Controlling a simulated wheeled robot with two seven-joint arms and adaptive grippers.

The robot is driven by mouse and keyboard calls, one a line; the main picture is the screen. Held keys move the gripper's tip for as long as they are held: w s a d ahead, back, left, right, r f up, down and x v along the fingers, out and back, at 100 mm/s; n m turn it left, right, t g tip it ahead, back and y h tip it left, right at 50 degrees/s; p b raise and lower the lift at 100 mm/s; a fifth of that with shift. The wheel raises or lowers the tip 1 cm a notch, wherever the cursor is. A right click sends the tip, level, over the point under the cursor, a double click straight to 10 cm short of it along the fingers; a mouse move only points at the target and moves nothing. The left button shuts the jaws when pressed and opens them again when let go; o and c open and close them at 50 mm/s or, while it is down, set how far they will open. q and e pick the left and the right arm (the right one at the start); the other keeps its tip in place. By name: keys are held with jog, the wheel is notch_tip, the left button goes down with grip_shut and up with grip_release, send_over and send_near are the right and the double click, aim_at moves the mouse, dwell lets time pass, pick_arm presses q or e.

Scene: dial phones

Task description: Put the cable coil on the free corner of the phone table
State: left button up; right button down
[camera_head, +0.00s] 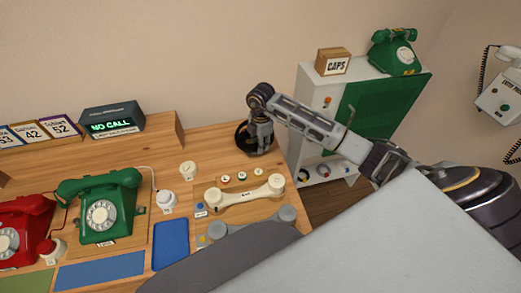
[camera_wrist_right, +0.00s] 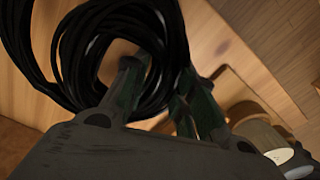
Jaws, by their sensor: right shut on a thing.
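The cable coil is a black looped bundle (camera_head: 242,138) at the back right corner of the wooden phone table (camera_head: 215,150), partly hidden by my right gripper. In the right wrist view the coil (camera_wrist_right: 72,50) fills the upper left, with its loops around one finger. My right gripper (camera_head: 259,148) points down at that corner and is shut on the coil. In the wrist view the fingers (camera_wrist_right: 160,85) lie across the coil's strands, with wood behind. I cannot tell whether the coil touches the tabletop. My left gripper is not in view.
A cream handset (camera_head: 243,194) and a grey handset (camera_head: 255,222) lie in front of the gripper. A white cabinet (camera_head: 308,120) stands right of the table. Green (camera_head: 103,210) and red (camera_head: 25,225) phones stand at left. A NO CALL display (camera_head: 111,122) is at the back.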

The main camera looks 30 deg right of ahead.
jog(key=shift+f, duration=1.8)
jog(key=shift+f, duration=0.1)
jog(key=c, duration=1.2)
grip_release()
jog(key=shift+o, duration=0.2)
notch_tip(320, 180, up, 10)
jog(key=shift+r, duration=1.1)
jog(key=shift+s+f, duration=0.1)
jog(key=shift+s, duration=0.05)
